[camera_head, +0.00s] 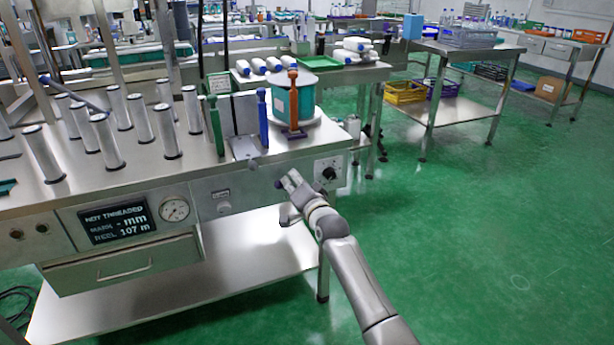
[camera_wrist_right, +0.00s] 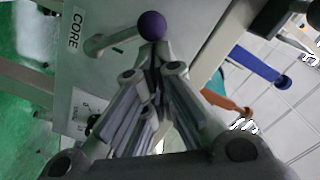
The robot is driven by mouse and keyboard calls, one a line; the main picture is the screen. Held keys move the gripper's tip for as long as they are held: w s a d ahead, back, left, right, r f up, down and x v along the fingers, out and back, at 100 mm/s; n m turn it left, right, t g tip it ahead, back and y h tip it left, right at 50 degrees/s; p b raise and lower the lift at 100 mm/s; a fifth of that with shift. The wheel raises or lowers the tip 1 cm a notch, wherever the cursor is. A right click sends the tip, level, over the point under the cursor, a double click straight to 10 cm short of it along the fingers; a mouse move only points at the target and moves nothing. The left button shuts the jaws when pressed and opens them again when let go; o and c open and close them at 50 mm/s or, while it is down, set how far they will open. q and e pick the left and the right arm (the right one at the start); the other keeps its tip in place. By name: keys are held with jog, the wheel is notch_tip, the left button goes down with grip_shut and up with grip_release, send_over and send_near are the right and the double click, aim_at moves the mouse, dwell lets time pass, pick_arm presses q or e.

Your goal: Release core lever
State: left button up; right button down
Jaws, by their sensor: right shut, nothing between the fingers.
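The core lever (camera_wrist_right: 118,38) is a grey metal arm ending in a purple ball, beside a plate marked CORE, in the right wrist view. Its dark purple ball (camera_head: 278,184) also shows in the head view at the machine's front right edge. My right gripper (camera_head: 288,181) is right at the ball in the head view. In the right wrist view my right gripper (camera_wrist_right: 153,66) has its fingers shut together with nothing between them, and the ball shows just beyond the tips. I cannot tell whether they touch. My left gripper is out of view.
The steel machine bench (camera_head: 140,198) carries several upright metal pegs, a green handle (camera_head: 215,126), a blue handle (camera_head: 262,118) and an orange handle (camera_head: 293,100) by a teal reel (camera_head: 306,98). A dial (camera_head: 328,173) sits on the front. Green floor (camera_head: 480,240) is open to the right.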

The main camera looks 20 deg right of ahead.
aim_at(279, 186)
jog(key=a+n+p, duration=0.1)
jog(key=n, duration=0.1)
jog(key=a+f+n+p, duration=0.1)
jog(key=a+n+p, duration=0.1)
jog(key=n, duration=0.1)
jog(key=shift+f, duration=0.1)
jog(key=shift+s+a+f+n, duration=0.1)
jog(key=shift+a+f+n, duration=0.2)
jog(key=shift+n, duration=0.4)
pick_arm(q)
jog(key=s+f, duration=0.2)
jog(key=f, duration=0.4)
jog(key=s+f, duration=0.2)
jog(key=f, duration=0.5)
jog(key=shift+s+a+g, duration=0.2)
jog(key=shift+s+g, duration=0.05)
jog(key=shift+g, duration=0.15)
pick_arm(e)
jog(key=shift+a+f+n+h, duration=0.3)
jog(key=shift+f+n, duration=0.1)
jog(key=shift+n, duration=0.4)
jog(key=shift+s, duration=0.1)
jog(key=s, duration=1.1)
jog(key=shift+s+d+r, duration=0.3)
jog(key=shift+s, duration=0.1)
